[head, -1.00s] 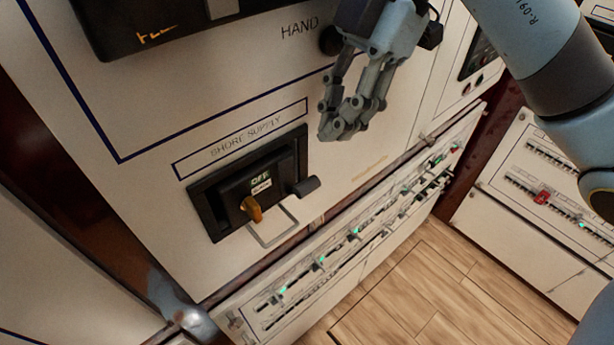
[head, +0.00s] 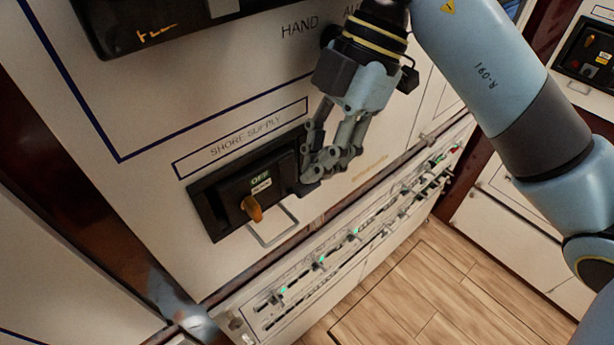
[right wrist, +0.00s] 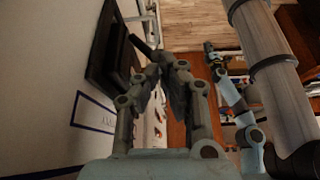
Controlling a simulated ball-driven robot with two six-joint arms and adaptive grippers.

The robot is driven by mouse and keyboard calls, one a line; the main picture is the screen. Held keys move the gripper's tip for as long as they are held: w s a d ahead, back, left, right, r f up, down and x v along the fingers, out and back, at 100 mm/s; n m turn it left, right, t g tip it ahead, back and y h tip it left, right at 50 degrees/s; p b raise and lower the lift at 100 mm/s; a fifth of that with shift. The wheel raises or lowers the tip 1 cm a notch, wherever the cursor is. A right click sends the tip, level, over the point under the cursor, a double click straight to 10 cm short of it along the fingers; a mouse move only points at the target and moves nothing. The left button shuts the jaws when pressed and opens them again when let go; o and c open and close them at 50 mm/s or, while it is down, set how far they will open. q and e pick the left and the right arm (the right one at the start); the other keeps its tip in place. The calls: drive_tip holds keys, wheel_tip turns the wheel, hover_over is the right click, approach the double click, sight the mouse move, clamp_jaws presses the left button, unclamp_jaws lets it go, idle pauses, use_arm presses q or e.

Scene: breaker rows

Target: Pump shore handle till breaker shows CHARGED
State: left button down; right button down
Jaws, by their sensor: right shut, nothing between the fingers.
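The shore supply breaker (head: 222,205) is a black unit in the white panel, under a "SHORE SUPPLY" label (head: 245,137). It shows a green "OFF" flag (head: 260,180) with a small pale window (head: 261,187) below, too small to read. My right gripper (head: 322,170) is shut and empty at the breaker's right edge, over where the black handle sits. The handle is mostly hidden by the fingers in the head view. In the right wrist view, a dark bar (right wrist: 140,45) sticks out from the breaker near the fingertips; contact is unclear. My left gripper seems to show small and far off there (right wrist: 209,48).
An orange-yellow knob (head: 252,208) and a wire loop (head: 275,227) are on the breaker's front. A lower panel with breaker rows and green lights (head: 320,265) runs below. Another black unit (head: 160,20) is above. Wooden floor (head: 410,290) is clear at lower right.

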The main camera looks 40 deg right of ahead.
drive_tip(key=f, duration=0.1)
drive_tip(key=f+b, duration=0.2)
drive_tip(key=shift+s+d+f, duration=0.1)
drive_tip(key=shift+s+f, duration=0.2)
drive_tip(key=shift+f, duration=0.05)
drive_tip(key=d, duration=0.1)
drive_tip(key=d+p, duration=0.1)
drive_tip(key=d+r+p, duration=0.1)
drive_tip(key=shift+w, duration=0.35)
approach(322, 183)
drive_tip(key=w+d+r, duration=0.1)
drive_tip(key=d+r, duration=0.2)
drive_tip(key=d, duration=0.1)
drive_tip(key=shift+f, duration=0.25)
